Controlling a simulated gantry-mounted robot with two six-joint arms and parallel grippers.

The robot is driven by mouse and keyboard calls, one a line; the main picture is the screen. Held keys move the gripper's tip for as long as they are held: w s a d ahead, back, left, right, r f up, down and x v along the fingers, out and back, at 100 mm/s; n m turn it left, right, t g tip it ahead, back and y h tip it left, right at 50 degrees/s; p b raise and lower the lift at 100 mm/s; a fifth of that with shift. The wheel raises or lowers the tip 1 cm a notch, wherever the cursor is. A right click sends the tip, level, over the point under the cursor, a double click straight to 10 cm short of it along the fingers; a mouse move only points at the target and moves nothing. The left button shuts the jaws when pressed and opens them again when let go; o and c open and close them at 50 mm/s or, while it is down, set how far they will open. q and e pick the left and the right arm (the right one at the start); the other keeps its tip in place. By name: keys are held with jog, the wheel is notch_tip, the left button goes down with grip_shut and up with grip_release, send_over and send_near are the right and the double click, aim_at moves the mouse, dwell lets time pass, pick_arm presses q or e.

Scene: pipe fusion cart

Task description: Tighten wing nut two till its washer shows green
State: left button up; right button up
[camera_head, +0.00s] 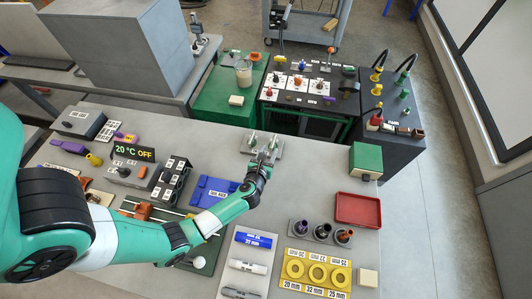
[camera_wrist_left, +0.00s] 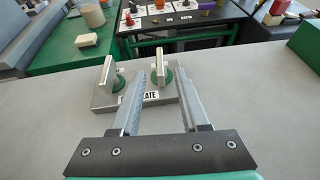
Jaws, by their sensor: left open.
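A grey metal plate (camera_head: 259,154) with a partly hidden label ending in "ATE" lies near the table's far edge; it also shows in the wrist view (camera_wrist_left: 102,101). Two pale wing nuts stand upright on it: a left one (camera_wrist_left: 105,74) and a right one (camera_wrist_left: 160,66). Green shows at the base of both, beside the left nut (camera_wrist_left: 118,82) and under the right one. No numbers are readable on them. My left gripper (camera_head: 266,158) is open and empty at the plate's near side. In the wrist view, its fingers (camera_wrist_left: 161,82) frame the right nut, with no clear contact. My right gripper is out of view.
A blue clamp-like block (camera_head: 211,190) and a display reading 20 °C OFF (camera_head: 134,153) lie left of my forearm. A red tray (camera_head: 358,210), green box (camera_head: 365,160) and yellow ring holder (camera_head: 318,271) stand right.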

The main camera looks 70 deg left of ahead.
pick_arm(q)
jog(key=v, duration=0.4)
jog(key=shift+p, duration=0.3)
